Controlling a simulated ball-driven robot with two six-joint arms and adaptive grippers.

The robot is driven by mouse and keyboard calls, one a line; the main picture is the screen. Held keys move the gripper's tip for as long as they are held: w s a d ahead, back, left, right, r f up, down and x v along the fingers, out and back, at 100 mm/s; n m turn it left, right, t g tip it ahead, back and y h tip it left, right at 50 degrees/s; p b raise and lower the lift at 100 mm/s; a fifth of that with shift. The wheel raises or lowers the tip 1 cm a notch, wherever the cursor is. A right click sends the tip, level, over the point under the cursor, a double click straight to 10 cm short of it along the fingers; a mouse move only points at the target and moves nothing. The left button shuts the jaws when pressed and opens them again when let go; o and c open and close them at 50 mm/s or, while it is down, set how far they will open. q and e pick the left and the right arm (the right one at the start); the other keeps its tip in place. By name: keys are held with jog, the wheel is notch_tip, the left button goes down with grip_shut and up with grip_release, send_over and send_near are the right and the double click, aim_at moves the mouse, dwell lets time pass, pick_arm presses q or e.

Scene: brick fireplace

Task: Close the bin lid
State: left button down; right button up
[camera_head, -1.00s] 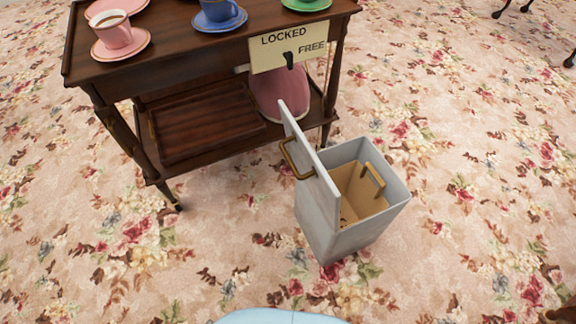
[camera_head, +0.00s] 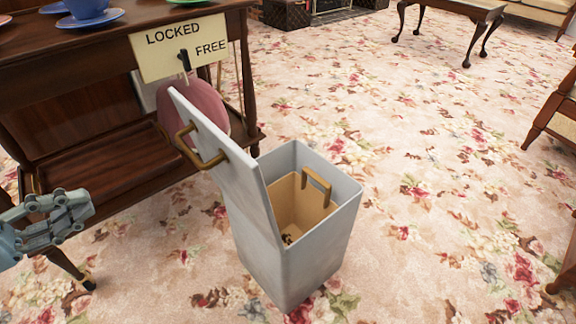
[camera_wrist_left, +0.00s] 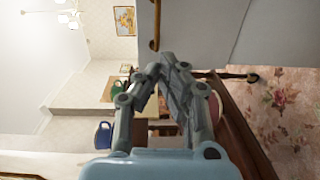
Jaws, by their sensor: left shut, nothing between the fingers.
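The light grey bin (camera_head: 305,265) stands on the carpet with its lid (camera_head: 232,185) standing up, open, along the bin's left side. A brass handle (camera_head: 205,158) sits on the lid's outer, left face. Inside the open bin is a tan lining with another brass handle (camera_head: 318,185). My left gripper (camera_head: 85,207) is at the left edge, shut and empty, left of the lid and apart from it. In the left wrist view my left gripper (camera_wrist_left: 168,64) shows shut, and a grey panel, seemingly the lid (camera_wrist_left: 205,32), lies beyond it with its brass handle (camera_wrist_left: 155,25). My right gripper is out of view.
A dark wooden trolley (camera_head: 110,165) with cups stands left of and behind the bin. A "LOCKED / FREE" sign (camera_head: 180,45) hangs on it, close behind the lid. A pink rounded object (camera_head: 195,110) sits on its lower shelf. Carpet right of the bin is clear.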

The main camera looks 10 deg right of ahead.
aim_at(187, 154)
pick_arm(q)
jog(key=shift+d, duration=0.1)
jog(key=b+x, duration=0.3)
jog(key=x, duration=1)
jog(key=shift+w+d, duration=0.3)
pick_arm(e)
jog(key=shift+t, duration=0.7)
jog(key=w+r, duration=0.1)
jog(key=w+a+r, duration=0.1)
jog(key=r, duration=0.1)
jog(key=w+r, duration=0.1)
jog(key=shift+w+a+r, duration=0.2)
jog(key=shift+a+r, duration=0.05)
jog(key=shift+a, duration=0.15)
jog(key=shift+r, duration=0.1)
